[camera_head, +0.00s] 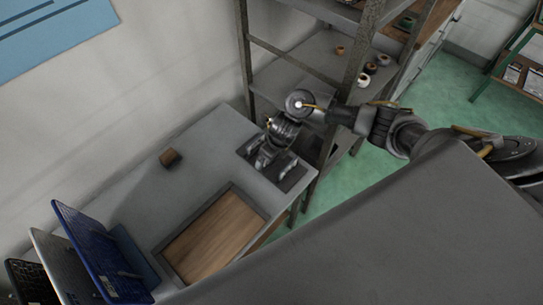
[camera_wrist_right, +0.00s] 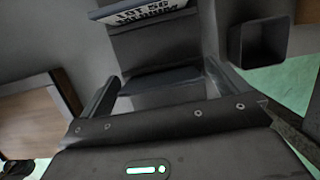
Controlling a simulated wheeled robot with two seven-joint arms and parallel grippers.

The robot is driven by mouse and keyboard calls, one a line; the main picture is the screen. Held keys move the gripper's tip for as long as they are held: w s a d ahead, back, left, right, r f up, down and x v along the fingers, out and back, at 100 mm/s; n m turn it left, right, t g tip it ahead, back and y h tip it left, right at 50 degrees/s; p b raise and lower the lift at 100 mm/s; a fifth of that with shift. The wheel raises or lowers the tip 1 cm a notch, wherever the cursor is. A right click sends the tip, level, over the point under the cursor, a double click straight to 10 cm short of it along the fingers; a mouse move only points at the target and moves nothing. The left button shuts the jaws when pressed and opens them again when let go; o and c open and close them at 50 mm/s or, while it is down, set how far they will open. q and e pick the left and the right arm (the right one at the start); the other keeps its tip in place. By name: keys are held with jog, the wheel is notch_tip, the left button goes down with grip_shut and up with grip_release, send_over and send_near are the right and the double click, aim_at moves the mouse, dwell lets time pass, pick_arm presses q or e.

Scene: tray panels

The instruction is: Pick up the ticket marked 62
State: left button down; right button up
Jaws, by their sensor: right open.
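My right gripper (camera_head: 266,158) is over a dark stand (camera_head: 290,175) at the right end of the grey bench in the head view. In the right wrist view my right gripper (camera_wrist_right: 160,74) is open, with its two fingers apart and a dark stand (camera_wrist_right: 150,45) beyond them. A pale label (camera_wrist_right: 145,12) with dark print sits at the top of that stand; its lettering is blurred. I cannot read the number 62 anywhere, and I cannot tell which piece is the ticket. My left gripper is not in view.
A tray with a wooden floor and grey rim (camera_head: 262,207) lies on the bench. Blue and other panels (camera_head: 95,250) lean at left. A metal shelf (camera_head: 245,55) stands behind the gripper. An open dark bin (camera_wrist_right: 258,52) is at right.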

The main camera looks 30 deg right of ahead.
jog(key=shift+f, duration=0.1)
jog(key=c, duration=0.9)
jog(key=shift+r+p, duration=0.6)
jog(key=shift+r, duration=0.05)
notch_tip(320, 180, up, 2)
jog(key=shift+r+p, duration=0.25)
jog(key=shift+p, duration=0.8)
jog(key=s+a+r+p, duration=0.2)
jog(key=s+r+p, duration=0.1)
jog(key=s+p, duration=0.1)
jog(key=s+a+r+p, duration=0.2)
jog(key=s+r+p, duration=0.1)
jog(key=s+p, duration=0.1)
jog(key=s+a+r+p, duration=0.2)
jog(key=s+r+p, duration=0.1)
jog(key=s+p, duration=0.1)
jog(key=shift+s+a+r+p, duration=0.1)
jog(key=shift+s+a+p, duration=0.15)
jog(key=shift+p, duration=0.2)
